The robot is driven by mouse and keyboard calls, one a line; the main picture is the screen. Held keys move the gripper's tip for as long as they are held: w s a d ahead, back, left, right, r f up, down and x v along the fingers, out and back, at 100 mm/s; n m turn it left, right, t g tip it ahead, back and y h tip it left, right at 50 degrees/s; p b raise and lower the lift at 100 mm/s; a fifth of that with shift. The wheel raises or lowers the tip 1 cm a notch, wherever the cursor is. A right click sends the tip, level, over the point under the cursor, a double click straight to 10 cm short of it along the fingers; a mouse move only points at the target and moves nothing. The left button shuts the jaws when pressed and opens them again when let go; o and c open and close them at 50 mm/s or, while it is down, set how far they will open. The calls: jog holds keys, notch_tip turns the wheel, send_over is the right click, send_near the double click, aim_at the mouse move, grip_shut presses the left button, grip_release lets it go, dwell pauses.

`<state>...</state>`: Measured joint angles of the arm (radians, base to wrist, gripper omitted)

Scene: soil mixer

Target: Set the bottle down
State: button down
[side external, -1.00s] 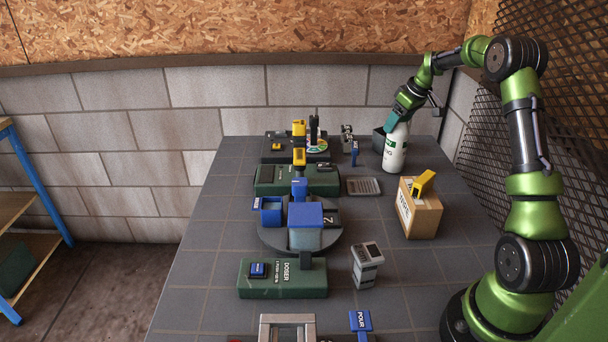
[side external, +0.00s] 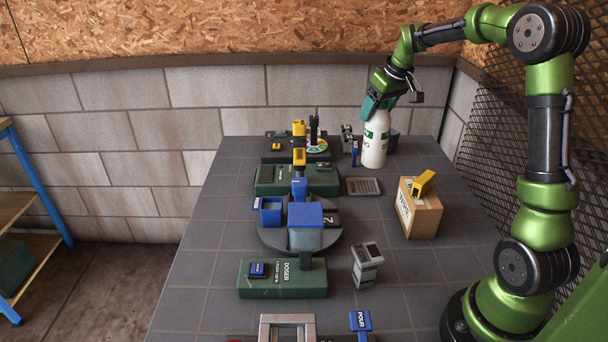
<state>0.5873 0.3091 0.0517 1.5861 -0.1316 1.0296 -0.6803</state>
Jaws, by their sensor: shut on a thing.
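The white bottle (side external: 374,147) with a green label is upright at the far right of the table. My gripper (side external: 377,106) is shut on its top from above. The bottle's base is at or very near the table top; I cannot tell whether it touches. The fingertips partly hide the bottle's neck.
A dark container (side external: 393,141) stands just behind and right of the bottle. A blue-tagged post (side external: 354,153) is close on its left. A flat grey tray (side external: 363,186) lies in front.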

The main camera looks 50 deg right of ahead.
jog(key=s+a+r+n, duration=0.2)
jog(key=s+a, duration=0.1)
jog(key=a, duration=1.2)
jog(key=w+a+r+n+y, duration=0.3)
jog(key=w+a+r+n, duration=0.3)
jog(key=w+r, duration=0.45)
jog(key=s+a+f+n+g+y, duration=0.1)
jog(key=s+a+f+n, duration=0.2)
jog(key=a, duration=0.7)
jog(key=a+f+n+g+y, duration=0.15)
jog(key=a+f+n, duration=0.3)
jog(key=a, duration=0.65)
jog(key=s+a+f+n+g, duration=0.25)
jog(key=a+n, duration=0.25)
jog(key=a, duration=0.5)
notch_tip(320, 180, down, 10)
jog(key=a, duration=0.1)
jog(key=shift+w+a+f+t, duration=0.15)
jog(key=shift+f+t, duration=0.1)
jog(key=shift+t, duration=0.05)
